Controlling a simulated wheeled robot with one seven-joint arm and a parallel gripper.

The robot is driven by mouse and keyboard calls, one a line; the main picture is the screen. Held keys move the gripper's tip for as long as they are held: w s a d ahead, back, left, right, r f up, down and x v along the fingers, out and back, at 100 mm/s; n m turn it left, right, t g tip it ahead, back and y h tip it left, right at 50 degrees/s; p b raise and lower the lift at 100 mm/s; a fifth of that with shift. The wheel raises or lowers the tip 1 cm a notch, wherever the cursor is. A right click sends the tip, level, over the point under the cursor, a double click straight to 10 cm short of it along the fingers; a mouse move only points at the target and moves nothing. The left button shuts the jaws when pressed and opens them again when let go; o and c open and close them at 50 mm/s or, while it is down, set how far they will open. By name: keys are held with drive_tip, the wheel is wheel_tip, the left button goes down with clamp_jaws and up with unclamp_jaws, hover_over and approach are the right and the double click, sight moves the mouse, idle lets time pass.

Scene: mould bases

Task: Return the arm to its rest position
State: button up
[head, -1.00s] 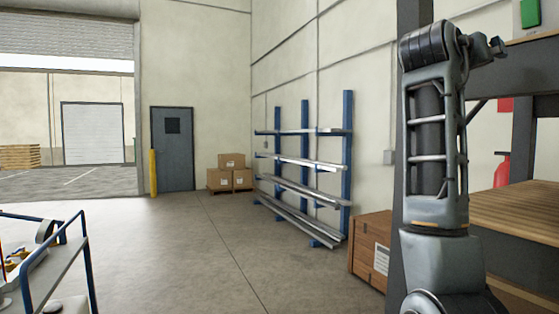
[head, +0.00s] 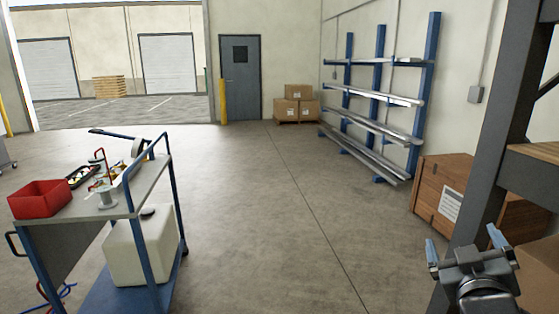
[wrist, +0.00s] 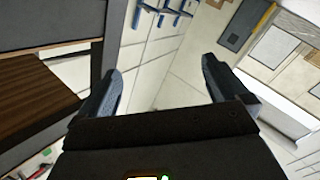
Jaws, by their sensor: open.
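My gripper (head: 464,246) shows at the lower right of the head view, with its two blue-tipped fingers spread apart and nothing between them. In the wrist view my gripper (wrist: 160,88) is also open and empty, its fingers apart against the far wall and floor. The gripper is in front of the dark post of the workbench and left of its shelves. Most of the arm behind it is below the head view's edge.
A dark steel post (head: 490,165) with wooden shelves stands close on the right, by a wooden crate (head: 432,185). A blue cart (head: 150,190) with a red bin (head: 40,199) stands at left. A blue rack (head: 380,95) lines the wall. The middle floor is clear.

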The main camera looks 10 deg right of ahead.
drive_tip(key=s+a+f+y, duration=0.2)
drive_tip(key=s+a+f, duration=0.2)
drive_tip(key=s, duration=0.3)
drive_tip(key=s+a+f+n+y, duration=0.1)
drive_tip(key=s+a+f+y, duration=0.15)
drive_tip(key=s+f, duration=0.35)
drive_tip(key=s+a+f+y, duration=0.2)
drive_tip(key=s+a+f, duration=0.1)
drive_tip(key=s+a, duration=0.3)
drive_tip(key=s+a+r+y, duration=0.1)
drive_tip(key=s, duration=0.9)
drive_tip(key=s+a+r+m+g, duration=0.1)
drive_tip(key=s+r, duration=0.1)
drive_tip(key=s, duration=0.9)
drive_tip(key=shift+a+r+m+y, duration=0.2)
drive_tip(key=shift+a+m+y, duration=0.1)
drive_tip(key=shift+a+y, duration=0.05)
